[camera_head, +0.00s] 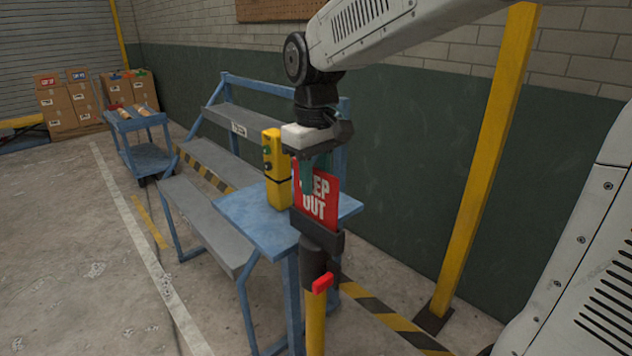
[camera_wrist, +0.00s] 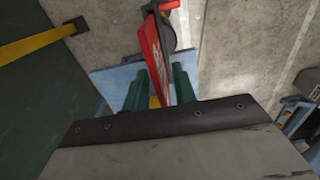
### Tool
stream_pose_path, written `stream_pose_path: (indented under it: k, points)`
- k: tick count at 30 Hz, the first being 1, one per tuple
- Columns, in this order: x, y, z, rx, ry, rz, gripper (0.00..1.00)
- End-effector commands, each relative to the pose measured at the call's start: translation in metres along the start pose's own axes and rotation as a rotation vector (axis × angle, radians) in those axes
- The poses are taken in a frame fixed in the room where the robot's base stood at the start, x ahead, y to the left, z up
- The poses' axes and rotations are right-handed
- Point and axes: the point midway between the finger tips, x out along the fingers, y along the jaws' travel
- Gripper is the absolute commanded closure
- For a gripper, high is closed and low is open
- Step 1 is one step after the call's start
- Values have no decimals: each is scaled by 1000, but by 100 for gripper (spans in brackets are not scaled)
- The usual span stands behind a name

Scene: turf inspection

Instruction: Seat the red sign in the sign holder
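The red sign (camera_head: 322,204), with white lettering ending in "OUT", stands upright with its lower edge at the black sign holder (camera_head: 318,236). The holder tops a yellow post. How deep the sign sits in the slot is hidden. My gripper (camera_head: 308,184) points down from above, its green fingers on either side of the sign's upper part. In the wrist view, the sign (camera_wrist: 156,55) passes between the parted fingers (camera_wrist: 160,78). A gap shows on its left side; it lies close to the right finger. The gripper looks open. The holder (camera_wrist: 163,7) shows at the top there.
A blue stepped bench (camera_head: 233,207) stands just behind the post, with a yellow box (camera_head: 276,172) on its top. A yellow column (camera_head: 482,165) rises at the right by the wall. A blue cart (camera_head: 145,158) and cardboard boxes are far left. The floor at left is clear.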

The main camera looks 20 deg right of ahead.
Motion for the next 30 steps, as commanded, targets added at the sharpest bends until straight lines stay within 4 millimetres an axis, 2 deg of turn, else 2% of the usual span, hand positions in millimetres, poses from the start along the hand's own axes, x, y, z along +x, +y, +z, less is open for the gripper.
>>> stream_pose_path:
  k: [9, 16, 22, 25, 28, 30]
  points:
    - [-68, 0, 0, 0, 5, 1, 73]
    - [-102, 0, 0, 0, 2, 1, 73]
    - [-111, 0, 1, 1, 0, 0, 73]
    - [-109, -1, 12, 13, 6, 2, 73]
    - [-99, -5, 42, 51, 21, 5, 73]
    - [-86, -10, 72, 91, 36, 9, 73]
